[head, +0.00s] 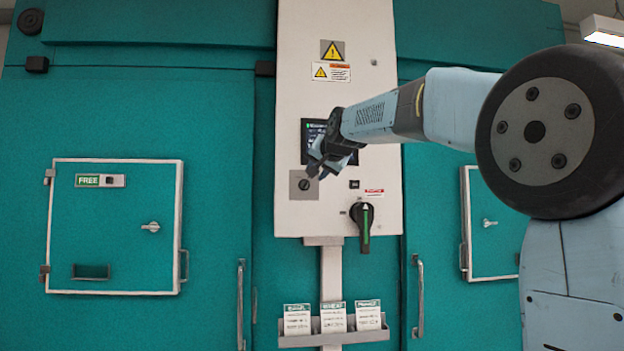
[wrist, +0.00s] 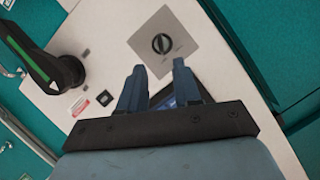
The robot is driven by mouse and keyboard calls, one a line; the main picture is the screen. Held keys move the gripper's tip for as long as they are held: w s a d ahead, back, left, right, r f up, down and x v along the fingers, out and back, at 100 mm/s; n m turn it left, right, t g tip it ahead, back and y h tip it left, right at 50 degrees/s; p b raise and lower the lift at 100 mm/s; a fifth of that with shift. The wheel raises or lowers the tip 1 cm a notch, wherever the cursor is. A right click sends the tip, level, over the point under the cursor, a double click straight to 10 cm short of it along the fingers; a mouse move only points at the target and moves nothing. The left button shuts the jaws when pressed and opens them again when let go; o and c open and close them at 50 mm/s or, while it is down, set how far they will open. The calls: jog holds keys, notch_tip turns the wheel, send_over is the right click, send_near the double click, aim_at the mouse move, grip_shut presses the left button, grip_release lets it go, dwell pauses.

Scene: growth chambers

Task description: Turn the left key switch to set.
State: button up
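The key switch (head: 304,185) is a small dark round switch on a grey square plate, low on the left side of the white control panel (head: 299,100). In the wrist view the key switch (wrist: 162,44) shows a dark ring with an upright bar across it. Its markings are too small to read. My gripper (head: 317,171) is in front of the panel, close to the plate's upper right. In the wrist view my gripper (wrist: 158,68) is open and empty, its two fingers apart, with the switch just beyond the fingertips. Contact with the plate cannot be told.
A black rotary handle with a green stripe (head: 364,217) juts out to the lower right. A screen (head: 313,128) is partly behind my gripper. A small black button (head: 354,184) sits right of the plate. A card holder (head: 300,341) is below. Teal doors flank the panel.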

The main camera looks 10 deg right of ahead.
jog(key=shift+v, duration=2.4)
jog(key=shift+s+f, duration=0.1)
jog(key=s+d+f+n+g+h, duration=0.1)
jog(key=s+d+f+g, duration=0.1)
jog(key=s+f, duration=1)
jog(key=s+d+f+n+g+h, duration=0.1)
jog(key=s+d+f+g, duration=0.2)
jog(key=s+f, duration=0.9)
jog(key=s+d+f+n+g+h, duration=0.1)
jog(key=s+d+f+n+g, duration=0.1)
jog(key=s+f, duration=1)
notch_tip(320, 180, down, 3)
jog(key=shift+d+r+g, duration=0.2)
jog(key=shift+d+g, duration=0.4)
jog(key=shift+d, duration=0.55)
